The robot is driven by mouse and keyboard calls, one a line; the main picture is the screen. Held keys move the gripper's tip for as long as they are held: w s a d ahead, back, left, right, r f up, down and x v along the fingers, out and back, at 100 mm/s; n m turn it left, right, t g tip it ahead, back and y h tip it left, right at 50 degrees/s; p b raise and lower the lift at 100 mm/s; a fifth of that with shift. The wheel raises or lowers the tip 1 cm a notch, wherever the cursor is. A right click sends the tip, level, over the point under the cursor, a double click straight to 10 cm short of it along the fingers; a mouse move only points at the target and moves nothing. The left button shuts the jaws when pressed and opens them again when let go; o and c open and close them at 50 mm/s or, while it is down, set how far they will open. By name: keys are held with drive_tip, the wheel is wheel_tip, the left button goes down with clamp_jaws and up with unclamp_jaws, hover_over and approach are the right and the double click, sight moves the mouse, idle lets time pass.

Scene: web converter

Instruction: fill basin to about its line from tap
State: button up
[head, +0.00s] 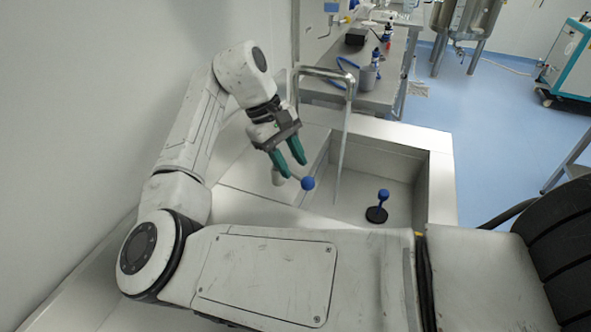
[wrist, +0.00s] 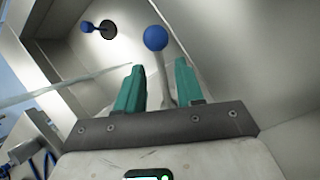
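The basin (head: 440,175) is a pale, straight-walled sink; I cannot make out a fill line or a water level in it. The steel tap (head: 322,73) arches over it. A thin clear streak, which looks like running water (head: 342,150), drops from its spout; it also crosses the wrist view (wrist: 60,86). A lever with a blue ball (head: 308,183) stands by the basin's left side.
A black disc with a blue-knobbed stem (head: 377,213) stands on the basin floor, right of the streak. A grey bench (head: 385,90) with bottles and a blue hose lies behind. A wall (head: 80,90) is close on the left.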

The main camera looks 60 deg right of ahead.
drive_tip(key=v, duration=0.7)
drive_tip(key=shift+r, duration=0.2)
idle(0.8)
